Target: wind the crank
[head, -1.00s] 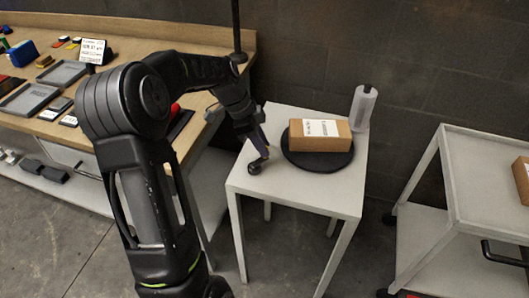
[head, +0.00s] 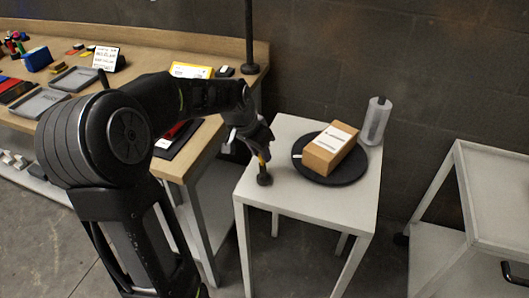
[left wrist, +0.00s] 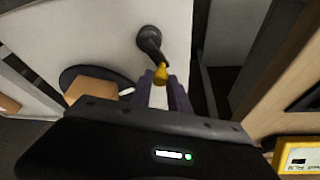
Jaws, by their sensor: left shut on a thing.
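The crank (head: 265,179) stands near the left edge of a small white table (head: 300,207), with a dark hub and a yellow handle (left wrist: 161,73). My left gripper (head: 262,153) is shut on the yellow handle, its fingers on either side of it in the left wrist view (left wrist: 164,92). A black turntable disc (head: 333,178) lies on the same table, with a white mark at its left rim. A brown box (head: 330,150) with a white label sits on the disc at a slant. My right gripper is not in view.
A wooden workbench (head: 190,163) with trays and a yellow box (head: 192,70) is on the left. A grey cart (head: 495,200) stands on the right, with a floor gap between.

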